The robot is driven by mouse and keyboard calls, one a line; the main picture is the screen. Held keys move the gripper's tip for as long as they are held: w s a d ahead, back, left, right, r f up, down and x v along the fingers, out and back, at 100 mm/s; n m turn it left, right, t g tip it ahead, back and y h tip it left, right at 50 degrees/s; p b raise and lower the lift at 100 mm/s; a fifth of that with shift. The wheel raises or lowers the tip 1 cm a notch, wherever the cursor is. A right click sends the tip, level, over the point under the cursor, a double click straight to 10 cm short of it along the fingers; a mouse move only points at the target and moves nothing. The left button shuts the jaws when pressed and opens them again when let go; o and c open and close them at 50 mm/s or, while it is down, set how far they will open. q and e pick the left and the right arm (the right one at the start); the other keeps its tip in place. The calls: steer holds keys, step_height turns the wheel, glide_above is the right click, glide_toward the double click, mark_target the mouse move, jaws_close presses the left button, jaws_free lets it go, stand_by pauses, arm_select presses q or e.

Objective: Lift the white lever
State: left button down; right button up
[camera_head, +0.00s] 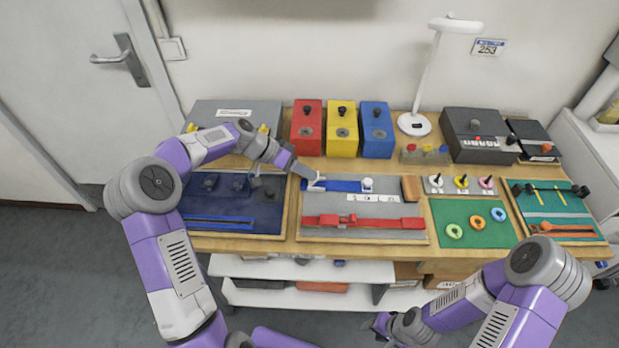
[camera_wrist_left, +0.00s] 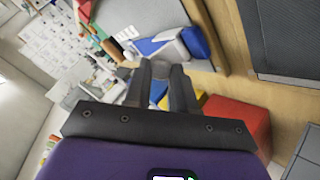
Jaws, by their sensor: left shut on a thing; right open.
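A row of three small levers with black tips sits on a pale plate right of centre; the white lever (camera_head: 436,182) is the leftmost, beside a yellow and a pink one. My left gripper (camera_head: 318,183) is well to its left, at the left end of a blue strap (camera_head: 343,186) on a grey board. It is shut on a small pale piece there, mostly hidden by the fingers. In the left wrist view the fingers (camera_wrist_left: 160,72) are close together. My right gripper (camera_head: 382,324) is open, low in front of the table, apart from the levers.
Red (camera_head: 307,127), yellow (camera_head: 342,129) and blue (camera_head: 377,130) boxes stand behind the boards. A white lamp (camera_head: 414,124) and a dark grey box (camera_head: 478,136) stand at the back. A green board (camera_head: 470,223) with rings lies in front of the levers.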

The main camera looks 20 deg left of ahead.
arm_select(q)
steer(key=shift+s+a+f+t+h+b, duration=0.1)
steer(key=shift+a+f+t+h+b, duration=0.2)
steer(key=shift+h+b, duration=0.5)
steer(key=shift+s+a+f+t+h+b, duration=0.15)
steer(key=shift+a+h+b, duration=0.2)
steer(key=shift+h+b, duration=0.5)
steer(key=shift+a+f+t+h+b, duration=0.15)
steer(key=shift+a+t+h+b, duration=0.15)
steer(key=shift+h+b, duration=0.5)
steer(key=c, duration=0.9)
jaws_free()
steer(key=shift+c, duration=0.2)
steer(key=p+v, duration=0.1)
steer(key=v, duration=0.6)
steer(key=shift+s+a+r, duration=0.1)
steer(key=shift+a, duration=0.25)
steer(key=shift+r, duration=0.1)
